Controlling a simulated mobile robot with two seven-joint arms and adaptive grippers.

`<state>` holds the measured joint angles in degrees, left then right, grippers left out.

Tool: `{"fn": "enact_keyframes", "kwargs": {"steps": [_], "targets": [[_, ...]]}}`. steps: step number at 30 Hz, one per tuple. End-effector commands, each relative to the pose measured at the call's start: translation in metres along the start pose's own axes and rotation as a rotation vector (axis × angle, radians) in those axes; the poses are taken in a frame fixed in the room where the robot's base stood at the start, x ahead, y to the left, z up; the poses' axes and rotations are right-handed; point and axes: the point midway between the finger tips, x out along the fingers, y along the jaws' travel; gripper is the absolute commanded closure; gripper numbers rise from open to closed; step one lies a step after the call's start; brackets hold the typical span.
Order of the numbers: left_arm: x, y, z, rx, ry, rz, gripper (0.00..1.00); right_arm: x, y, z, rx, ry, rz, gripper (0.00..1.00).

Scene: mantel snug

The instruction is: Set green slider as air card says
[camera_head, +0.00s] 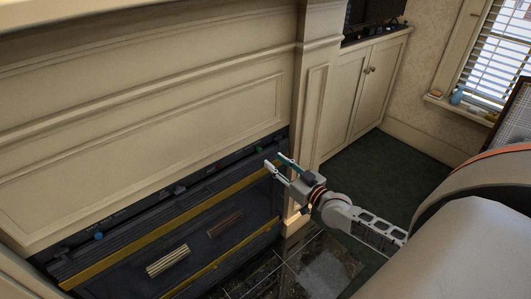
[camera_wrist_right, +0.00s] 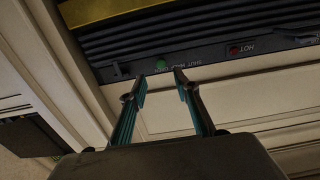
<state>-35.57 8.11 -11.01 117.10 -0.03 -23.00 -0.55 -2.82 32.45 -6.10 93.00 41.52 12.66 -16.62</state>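The green slider (camera_head: 260,149) is a small round knob on the dark control strip at the fireplace's upper right. In the wrist view the green slider (camera_wrist_right: 160,65) sits at the left end of an upside-down label whose words look like SHUT, MID and OPEN. My right gripper (camera_head: 278,163) is open and empty, close to that end of the strip. In the wrist view the right gripper's fingertips (camera_wrist_right: 160,80) are apart, just below the knob in the picture; contact cannot be told. I cannot make out an air card. My left gripper is not in view.
A blue knob (camera_head: 98,236) is on the strip's left part. A red spot (camera_wrist_right: 235,50) beside the word HOT is near the green slider. The mantel (camera_head: 150,90) overhangs the strip. A pilaster (camera_head: 309,110) stands right of it. The dark green carpet (camera_head: 375,170) is clear.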

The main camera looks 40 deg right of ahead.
Motion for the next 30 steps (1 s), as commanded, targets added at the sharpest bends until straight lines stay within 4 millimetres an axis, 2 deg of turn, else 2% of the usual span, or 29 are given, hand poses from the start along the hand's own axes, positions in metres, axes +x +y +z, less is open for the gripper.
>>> {"fn": "enact_keyframes", "kwargs": {"steps": [9,13,18,26,28,30], "targets": [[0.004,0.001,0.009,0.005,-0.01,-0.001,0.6,0.045,-0.002,0.004,0.002,-0.004,-0.002,0.69],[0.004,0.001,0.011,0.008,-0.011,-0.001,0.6,0.059,-0.002,0.003,0.002,-0.003,-0.002,0.69],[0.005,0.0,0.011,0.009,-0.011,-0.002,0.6,0.068,-0.003,0.003,0.001,-0.004,-0.003,0.69],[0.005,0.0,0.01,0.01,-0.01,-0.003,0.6,0.069,-0.003,0.002,0.001,-0.004,-0.003,0.69],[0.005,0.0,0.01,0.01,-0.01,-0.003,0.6,0.069,-0.003,0.002,0.001,-0.004,-0.003,0.82],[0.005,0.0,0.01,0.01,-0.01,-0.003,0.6,0.069,-0.003,0.002,0.001,-0.004,-0.003,1.0]]}}
